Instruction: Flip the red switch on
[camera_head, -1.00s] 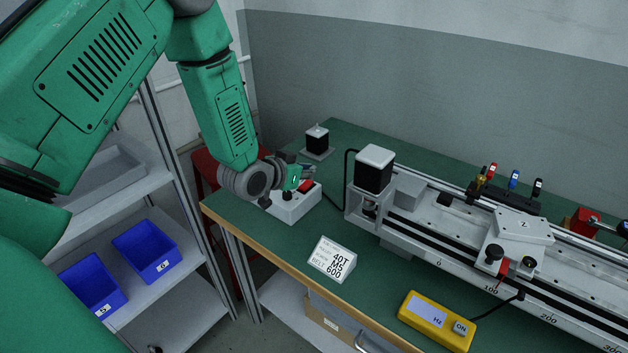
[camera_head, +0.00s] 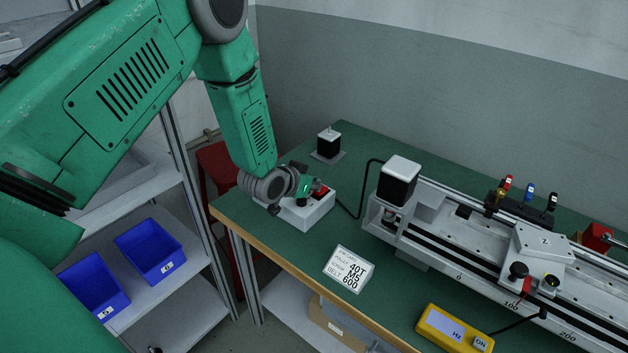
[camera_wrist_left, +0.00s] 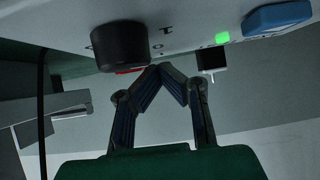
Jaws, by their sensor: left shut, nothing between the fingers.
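The red switch (camera_head: 321,192) sits on top of a white box (camera_head: 307,214) at the left end of the green table. In the head view my left gripper (camera_head: 317,185) is right at the switch and partly covers it. In the left wrist view my left gripper (camera_wrist_left: 159,68) is shut with its fingertips together and nothing between them. A sliver of red (camera_wrist_left: 128,72) shows there beside the fingertips, mostly behind a black knob (camera_wrist_left: 120,46). I cannot tell whether the fingers touch the switch or which way it is set. My right gripper is not in view.
A gantry rail (camera_head: 470,250) with a black motor (camera_head: 398,181) stands right of the box. A black block (camera_head: 328,144) is behind it. A label card (camera_head: 348,269) and a yellow controller (camera_head: 452,331) lie in front. A green light (camera_wrist_left: 222,38) and blue part (camera_wrist_left: 278,17) show on the box's underside-looking face.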

